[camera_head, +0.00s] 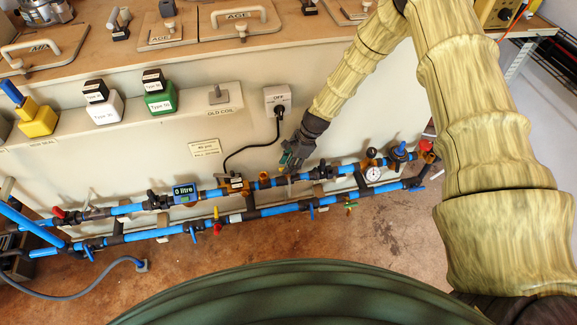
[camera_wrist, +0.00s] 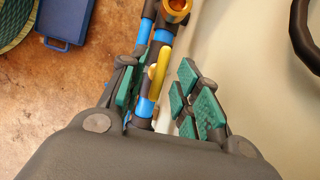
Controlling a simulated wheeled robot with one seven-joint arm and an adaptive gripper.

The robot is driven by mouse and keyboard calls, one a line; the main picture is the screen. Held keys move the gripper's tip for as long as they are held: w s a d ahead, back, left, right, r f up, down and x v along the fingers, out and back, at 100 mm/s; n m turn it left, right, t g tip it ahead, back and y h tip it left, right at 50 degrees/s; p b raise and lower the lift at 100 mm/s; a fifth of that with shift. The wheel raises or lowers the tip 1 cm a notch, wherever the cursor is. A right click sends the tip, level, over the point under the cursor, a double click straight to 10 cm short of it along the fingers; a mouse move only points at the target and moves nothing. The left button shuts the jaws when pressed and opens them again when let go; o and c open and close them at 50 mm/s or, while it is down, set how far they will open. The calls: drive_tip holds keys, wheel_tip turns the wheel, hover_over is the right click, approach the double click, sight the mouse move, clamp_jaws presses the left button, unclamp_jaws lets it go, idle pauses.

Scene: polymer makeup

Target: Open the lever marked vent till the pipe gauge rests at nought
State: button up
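My gripper (camera_head: 292,158) reaches down to the upper blue pipe (camera_head: 335,172) in the head view. In the wrist view my gripper (camera_wrist: 160,75) is open, with its green-padded fingers apart. A yellow lever (camera_wrist: 160,72) lies along the pipe between the fingers; I see no clear grip on it. The round white pipe gauge (camera_head: 373,174) is on the upper pipe, right of my gripper; its needle is too small to read. I cannot read a vent mark on any lever.
A lower blue pipe (camera_head: 285,209) runs in front, with several small levers. A digital meter (camera_head: 185,193) reads "0 litre". A black cable (camera_head: 255,147) hangs from the OFF switch box (camera_head: 277,99). A blue-topped valve (camera_head: 399,151) stands right of the gauge. Brown floor lies in front.

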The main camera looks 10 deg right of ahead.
drive_tip(key=shift+a+f, duration=0.1)
drive_tip(key=shift+f, duration=0.25)
clamp_jaws()
drive_tip(key=shift+n+g+p, duration=0.3)
drive_tip(key=shift+n, duration=0.4)
unclamp_jaws()
